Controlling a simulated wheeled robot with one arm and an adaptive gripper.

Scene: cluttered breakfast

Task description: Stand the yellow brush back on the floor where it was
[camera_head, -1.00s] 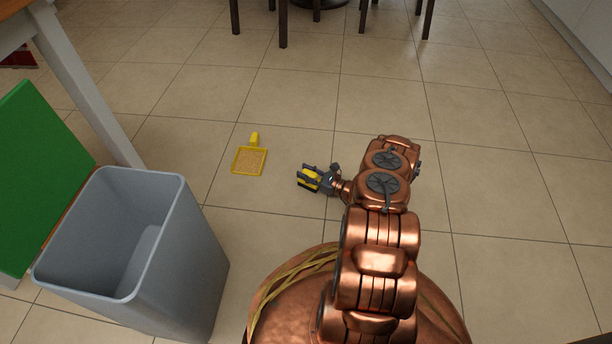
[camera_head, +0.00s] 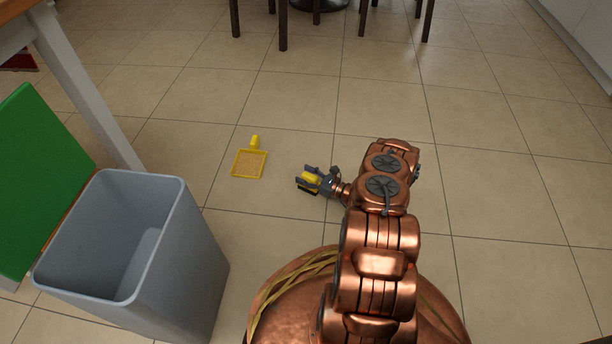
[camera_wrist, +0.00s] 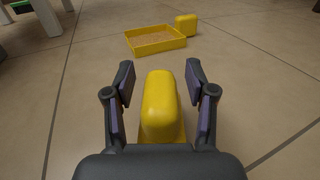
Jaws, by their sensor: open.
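The yellow brush (camera_head: 312,178) stands on the floor tiles, its dark bristles low at its front in the head view. In the wrist view its yellow handle (camera_wrist: 158,103) is upright between my fingers. My gripper (camera_head: 314,179) is open around the brush. In the wrist view (camera_wrist: 161,95) a gap shows between each finger and the handle. The brush's lower part is hidden by my gripper in the wrist view.
A yellow dustpan (camera_head: 249,164) holding tan crumbs lies on the floor to the left of the brush. A grey bin (camera_head: 200,250) stands at the lower left, by a green panel (camera_head: 35,170). Chair legs (camera_head: 283,25) are at the back. Floor to the right is clear.

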